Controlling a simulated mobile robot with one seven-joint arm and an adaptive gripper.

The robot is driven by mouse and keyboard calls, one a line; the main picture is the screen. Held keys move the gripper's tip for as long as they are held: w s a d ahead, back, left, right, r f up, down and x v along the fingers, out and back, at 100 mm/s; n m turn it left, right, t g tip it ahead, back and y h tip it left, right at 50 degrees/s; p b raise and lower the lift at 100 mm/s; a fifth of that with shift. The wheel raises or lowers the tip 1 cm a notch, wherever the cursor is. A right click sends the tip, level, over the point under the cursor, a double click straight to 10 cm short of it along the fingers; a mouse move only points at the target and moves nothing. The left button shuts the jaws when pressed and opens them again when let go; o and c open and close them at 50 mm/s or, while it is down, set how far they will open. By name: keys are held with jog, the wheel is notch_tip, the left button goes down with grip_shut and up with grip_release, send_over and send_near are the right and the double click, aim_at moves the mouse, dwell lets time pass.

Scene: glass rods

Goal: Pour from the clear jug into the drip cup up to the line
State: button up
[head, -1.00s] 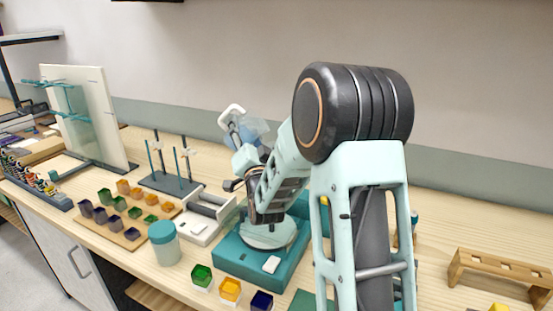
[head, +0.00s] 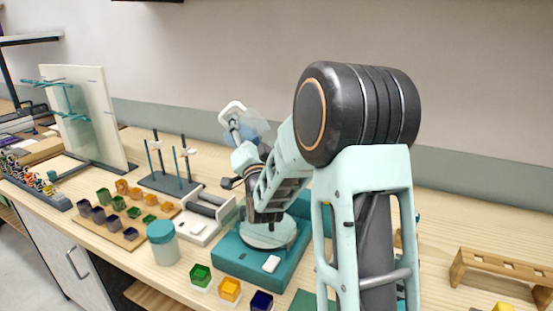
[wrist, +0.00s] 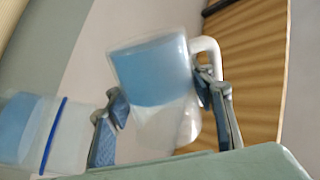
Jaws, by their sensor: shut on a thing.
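The clear jug (wrist: 152,72) holds blue liquid and has a white handle (wrist: 211,58). It hangs tilted in my gripper (wrist: 160,98), with one finger at the handle side and the other at the opposite side. In the head view the clear jug (head: 252,124) is raised above the bench, partly hidden by my gripper (head: 240,150). A clear cup (wrist: 78,138) with a blue line (wrist: 54,135) around it shows at the left of the wrist view, apart from the jug. It holds blue liquid near the line; the exact level is blurred. I cannot make out this cup in the head view.
A teal device (head: 235,255) with a round plate stands under my arm. A teal-lidded jar (head: 163,243), small coloured cubes (head: 229,290) and a rod stand (head: 170,182) surround it.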

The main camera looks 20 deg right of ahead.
jog(key=shift+d+r+m+t+h+b, duration=0.15)
jog(key=shift+r+m+h+b, duration=0.35)
jog(key=shift+m+b, duration=1.1)
jog(key=shift+a+r+m+t+h+b, duration=0.15)
jog(key=shift+r+m+h+b, duration=0.4)
jog(key=shift+b, duration=1.95)
dwell(3.9)
